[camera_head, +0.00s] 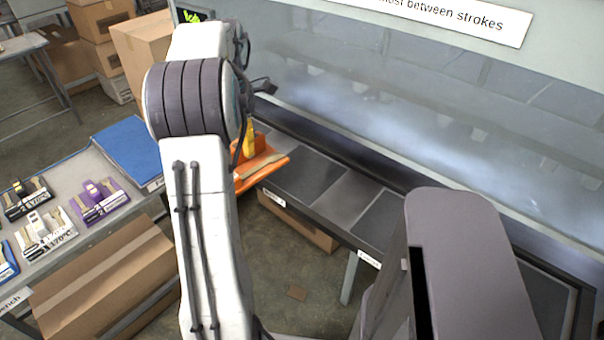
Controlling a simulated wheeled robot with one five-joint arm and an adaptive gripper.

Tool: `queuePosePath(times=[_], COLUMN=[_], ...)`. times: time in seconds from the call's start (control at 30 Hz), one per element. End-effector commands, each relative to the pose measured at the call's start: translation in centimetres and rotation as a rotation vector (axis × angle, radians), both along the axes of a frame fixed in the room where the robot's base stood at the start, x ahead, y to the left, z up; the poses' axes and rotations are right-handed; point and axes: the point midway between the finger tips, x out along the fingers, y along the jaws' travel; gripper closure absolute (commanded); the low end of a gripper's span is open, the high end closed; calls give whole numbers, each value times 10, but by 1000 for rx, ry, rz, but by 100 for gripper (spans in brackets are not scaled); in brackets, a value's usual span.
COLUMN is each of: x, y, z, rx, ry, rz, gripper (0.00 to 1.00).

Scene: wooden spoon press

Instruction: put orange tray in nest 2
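The orange tray (268,167) shows just right of my arm, at the left end of the press table. It carries a flat wooden piece and has an upright yellow part; its left side is hidden behind my arm. I cannot tell whether it rests on the table or hangs above it. My gripper is hidden behind my arm, so its fingers and any grip on the tray do not show. Dark rectangular nests lie along the press table: one right of the tray (308,176) and another further right (381,221). Both look empty. Their small front labels are unreadable.
A clear guard panel (400,110) stands behind the nests. At left, a bench (75,175) holds a blue mat (130,150) and several trays, including a purple one (99,202) and a black one (27,199). Cardboard boxes (105,285) stand below it and at the back.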

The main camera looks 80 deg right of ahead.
Motion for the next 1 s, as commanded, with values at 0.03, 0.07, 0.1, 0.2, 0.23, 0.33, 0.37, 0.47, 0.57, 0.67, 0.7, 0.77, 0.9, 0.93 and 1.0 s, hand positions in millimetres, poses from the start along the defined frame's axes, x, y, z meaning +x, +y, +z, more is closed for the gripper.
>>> queuePosePath(times=[0.03, 0.07, 0.1, 0.2, 0.23, 0.33, 0.37, 0.47, 0.57, 0.67, 0.7, 0.77, 0.9, 0.93, 1.0], x=[-13, -20, -27, -40, -43, -54, -57, -69, -82, -95, -100, -107, -119, -121, -125], y=[-3, -4, -4, -5, -6, -11, -14, -25, -40, -54, -59, -67, -80, -82, -86], z=[4, 5, 7, 10, 11, 9, 7, -2, -13, -24, -28, -34, -45, -47, -51], rx=[-3, -3, -3, -1, 0, 1, 2, 3, 3, 4, 3, 2, 0, 0, 0], ry=[0, -1, -1, -1, -2, -1, -2, -2, -2, -2, -2, -3, -3, -3, -3], rz=[12, 24, 38, 64, 68, 80, 81, 83, 82, 83, 82, 83, 84, 85, 85], gripper=[96, 96, 96, 96, 96, 96, 96, 96, 96, 96, 96, 96, 96, 96, 96])
